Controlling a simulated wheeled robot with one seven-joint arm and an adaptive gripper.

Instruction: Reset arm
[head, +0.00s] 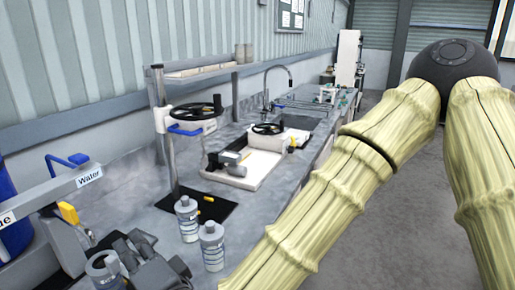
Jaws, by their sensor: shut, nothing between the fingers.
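My arm (318,205) fills the right side of the head view. Its pale, ribbed links meet at a dark round elbow joint (450,68), and one link slopes down to the lower left, out of the bottom edge. My gripper (125,250) shows as dark jointed parts at the lower left, partly cut off by the bottom edge. It is shut with nothing held. It is close to a grey bottle (105,272) at the bottom edge; I cannot tell whether they touch.
A grey worktop (130,190) runs along the left wall. Two grey bottles (187,218) (212,246) stand near its front edge. Behind them are a post stand with a black handwheel (195,111) and a white tray with a device (235,163). A bar labelled Water (88,178) is at left.

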